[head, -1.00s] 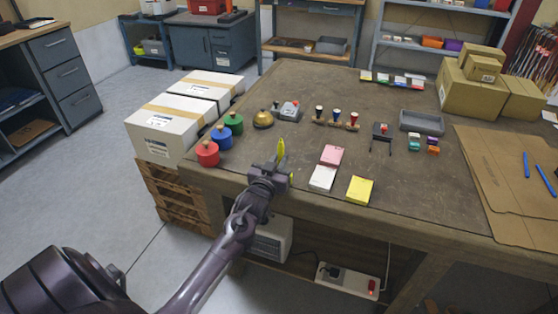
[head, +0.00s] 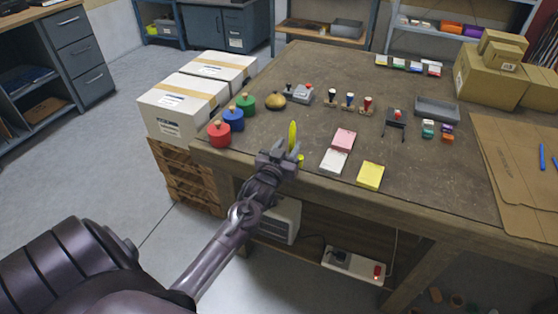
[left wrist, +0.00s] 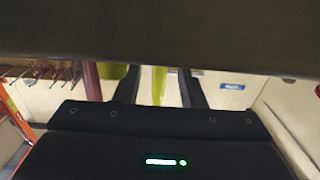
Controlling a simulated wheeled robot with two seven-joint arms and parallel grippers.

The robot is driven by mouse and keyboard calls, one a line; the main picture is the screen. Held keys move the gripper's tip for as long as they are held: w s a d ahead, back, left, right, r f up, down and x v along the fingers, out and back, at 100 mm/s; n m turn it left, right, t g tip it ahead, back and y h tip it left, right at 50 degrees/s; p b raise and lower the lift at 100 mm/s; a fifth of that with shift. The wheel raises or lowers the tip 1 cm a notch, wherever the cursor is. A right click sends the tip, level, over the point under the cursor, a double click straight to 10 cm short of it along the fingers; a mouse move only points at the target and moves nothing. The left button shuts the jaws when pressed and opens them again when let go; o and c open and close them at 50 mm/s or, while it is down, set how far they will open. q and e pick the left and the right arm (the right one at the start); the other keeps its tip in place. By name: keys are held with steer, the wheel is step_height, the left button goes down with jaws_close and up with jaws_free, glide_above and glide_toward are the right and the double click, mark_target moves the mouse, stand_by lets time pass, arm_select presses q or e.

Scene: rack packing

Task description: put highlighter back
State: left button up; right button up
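The yellow highlighter (head: 292,137) sits upright at the fingers of my left gripper (head: 286,156), over the near table edge. In the left wrist view the highlighter (left wrist: 159,86) shows between the two dark fingers (left wrist: 160,90), which look closed in around it. Their tips are lost against the dark band at the top, so the contact is hidden. A small yellow-green thing (head: 301,160) shows just right of the gripper, partly hidden by it. My right gripper is not in view.
Red (head: 219,134), blue (head: 233,120) and green (head: 246,106) pots stand left of the gripper. White (head: 333,161), pink (head: 343,139) and yellow (head: 370,176) note pads lie to its right. Stamps, a grey tray (head: 437,109) and cardboard boxes (head: 490,78) stand farther back.

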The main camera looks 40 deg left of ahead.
arm_select(q)
steer(key=v, duration=1)
steer(key=shift+w, duration=0.1)
steer(key=s+d+f+m+g+h, duration=0.1)
steer(key=s+d+f+g, duration=0.15)
steer(key=f, duration=0.85)
steer(key=s+d+f+g+h, duration=0.1)
steer(key=s+d+f+g, duration=0.2)
steer(key=f, duration=0.8)
steer(key=s+d+f+m+g+h, duration=0.1)
steer(key=s+d+f+g, duration=0.3)
steer(key=f, duration=0.7)
steer(key=s+d+f+m+g, duration=0.1)
steer(key=s+f+g, duration=0.1)
steer(key=s+f, duration=0.4)
steer(key=s+d+f+m+g, duration=0.1)
steer(key=s+f, duration=0.6)
steer(key=s, duration=0.7)
steer(key=s+f+m+g+h, duration=0.1)
steer(key=s+f+g, duration=0.3)
steer(key=s, duration=0.6)
step_height(320, 180, down, 2)
steer(key=shift+s+d+f, duration=0.2)
steer(key=shift+s+d, duration=0.15)
steer(key=shift+d, duration=0.05)
